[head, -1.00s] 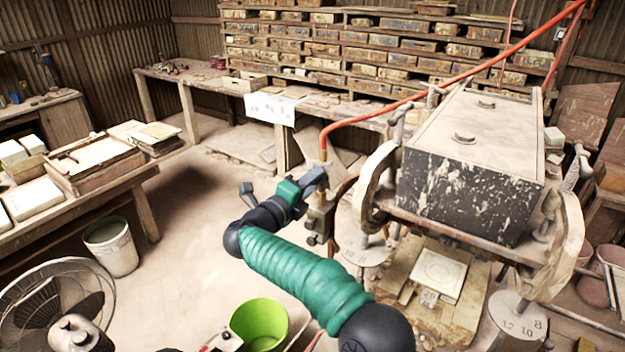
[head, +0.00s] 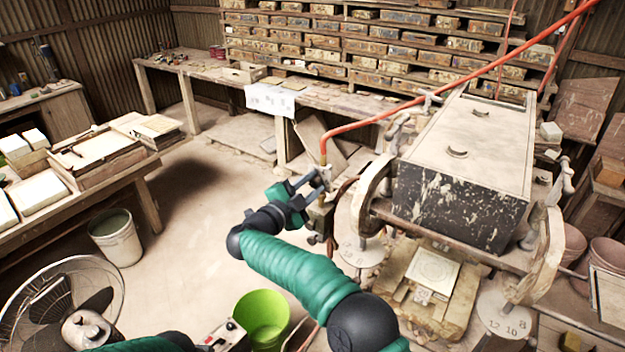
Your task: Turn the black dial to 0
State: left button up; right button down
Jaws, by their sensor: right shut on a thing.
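I cannot make out a black dial or its marks in the head view. My left arm shows only as a green sleeve and dark joint at the bottom edge, close to the control box.
The tile press (head: 460,185) stands at the right, with a pale tile (head: 432,270) under it. A green bucket (head: 262,318) and a fan (head: 60,305) are at the front. A worktable (head: 130,172) is at the left. The middle floor is open.

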jog(key=shift+a+f+n+p, duration=0.15)
jog(key=shift+f+n+p, duration=0.3)
jog(key=shift+n, duration=0.55)
jog(key=c, duration=1.3)
grip_release()
jog(key=shift+o, duration=1)
jog(key=shift+w+a+r, duration=0.1)
jog(key=shift+r, duration=0.05)
